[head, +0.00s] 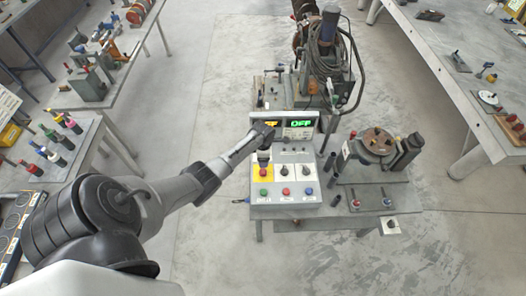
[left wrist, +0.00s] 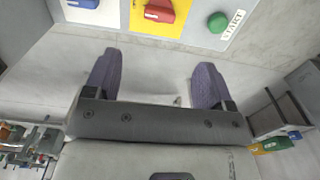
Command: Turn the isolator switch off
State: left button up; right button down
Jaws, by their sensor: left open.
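The control panel (head: 298,198) stands on a bench in the middle of the head view. A yellow plate (head: 258,172) is at its left side. In the left wrist view a red switch handle (left wrist: 158,11) sits on this yellow plate (left wrist: 177,26), at the top edge of the picture. My left gripper (head: 265,143) hangs at the panel's upper left, partly covering the display. In the left wrist view its two purple-padded fingers (left wrist: 153,85) are wide apart with nothing between them. The switch lies beyond the fingertips, untouched. My right gripper is not in view.
A green START button (left wrist: 218,22) is beside the switch. The panel's display (head: 302,124) reads OFF at right. Green, blue and red buttons (head: 285,192) line the panel's front. A round-topped positioner (head: 377,143) stands to the right. Open floor lies left of the bench.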

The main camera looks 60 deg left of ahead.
pick_arm(q)
jog(key=shift+r, duration=1.05)
